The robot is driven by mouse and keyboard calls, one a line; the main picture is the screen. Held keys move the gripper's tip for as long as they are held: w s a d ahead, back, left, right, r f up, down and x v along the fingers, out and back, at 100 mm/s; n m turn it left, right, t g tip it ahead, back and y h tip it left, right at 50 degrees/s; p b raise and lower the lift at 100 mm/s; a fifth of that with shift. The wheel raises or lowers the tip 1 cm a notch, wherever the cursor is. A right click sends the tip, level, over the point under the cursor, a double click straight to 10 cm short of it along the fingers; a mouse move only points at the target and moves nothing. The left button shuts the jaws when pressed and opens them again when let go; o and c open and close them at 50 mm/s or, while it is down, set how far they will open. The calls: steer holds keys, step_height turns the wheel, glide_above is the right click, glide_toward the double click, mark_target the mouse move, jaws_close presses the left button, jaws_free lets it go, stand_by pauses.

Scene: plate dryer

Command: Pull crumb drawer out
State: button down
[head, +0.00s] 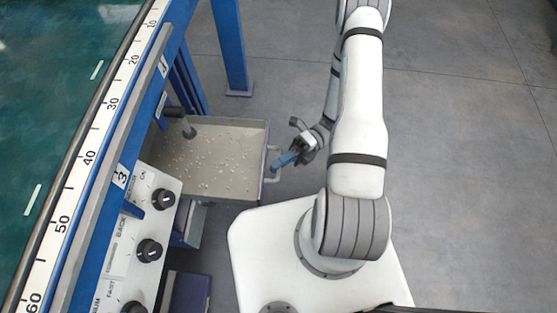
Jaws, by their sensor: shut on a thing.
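The crumb drawer (220,185) is a pale grey open tray that sticks out from under the machine on the left, with many small light crumbs scattered on its floor. Its grey bar handle (273,178) is on the right-hand end wall. My gripper (282,160), with blue fingers, is at this handle and is shut on it. The fingers hide the middle of the handle. The drawer's left end is partly hidden by the machine frame.
The machine's blue frame (232,50), ruler edge (90,155) and control panel with black knobs (149,250) stand along the left. A dark knob-ended lever (188,131) hangs over the drawer's left end. Grey floor (460,150) to the right is clear.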

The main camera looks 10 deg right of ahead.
steer(key=c, duration=1.5)
jaws_free()
steer(key=shift+w, duration=0.1)
steer(key=p+v, duration=0.1)
steer(key=v, duration=0.6)
steer(key=shift+d, duration=0.3)
steer(key=shift+w, duration=0.2)
